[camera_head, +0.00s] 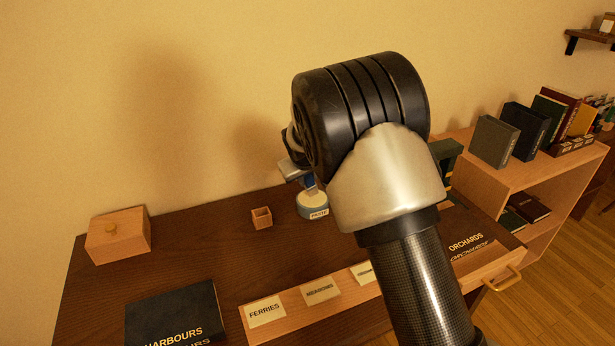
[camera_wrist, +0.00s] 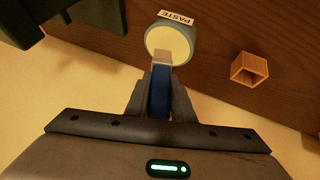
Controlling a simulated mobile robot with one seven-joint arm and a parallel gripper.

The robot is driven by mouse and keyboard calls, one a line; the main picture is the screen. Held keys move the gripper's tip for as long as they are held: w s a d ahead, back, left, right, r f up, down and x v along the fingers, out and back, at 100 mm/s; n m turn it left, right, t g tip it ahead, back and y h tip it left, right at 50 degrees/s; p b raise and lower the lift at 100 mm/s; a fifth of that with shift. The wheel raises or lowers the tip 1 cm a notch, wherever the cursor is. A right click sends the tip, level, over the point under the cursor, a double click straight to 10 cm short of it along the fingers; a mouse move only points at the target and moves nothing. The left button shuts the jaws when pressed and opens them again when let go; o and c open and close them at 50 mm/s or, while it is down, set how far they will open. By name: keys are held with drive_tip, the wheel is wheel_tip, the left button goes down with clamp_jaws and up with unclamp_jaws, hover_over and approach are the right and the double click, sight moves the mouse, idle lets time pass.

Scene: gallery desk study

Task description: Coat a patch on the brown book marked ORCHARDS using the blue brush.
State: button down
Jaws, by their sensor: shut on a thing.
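My gripper (camera_wrist: 160,95) is shut on the blue brush (camera_wrist: 160,88), whose pale tip points at the paste jar. The round paste jar (camera_wrist: 169,42), labelled PASTE, has a cream top in the wrist view. In the head view, the paste jar (camera_head: 313,207) stands on the desk, with the blue brush (camera_head: 309,182) just over it. I cannot tell whether the tip touches the paste. The brown book marked ORCHARDS (camera_head: 470,255) lies at the right end of the desk, partly hidden by my arm. My gripper (camera_head: 296,172) is mostly hidden there by my wrist.
A small wooden cup (camera_head: 262,218) stands left of the jar, and a lidded wooden box (camera_head: 118,236) stands far left. A dark HARBOURS book (camera_head: 175,315) lies at the front left. Label cards, including FERRIES (camera_head: 265,311), line the front. A bookshelf (camera_head: 535,190) stands right.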

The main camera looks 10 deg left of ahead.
drive_tip(key=shift+f+b, duration=0.55)
drive_tip(key=shift+f, duration=0.05)
idle(1.9)
drive_tip(key=shift+r, duration=0.1)
drive_tip(key=shift+r+p, duration=1.9)
drive_tip(key=shift+r, duration=1.6)
drive_tip(key=shift+f, duration=0.1)
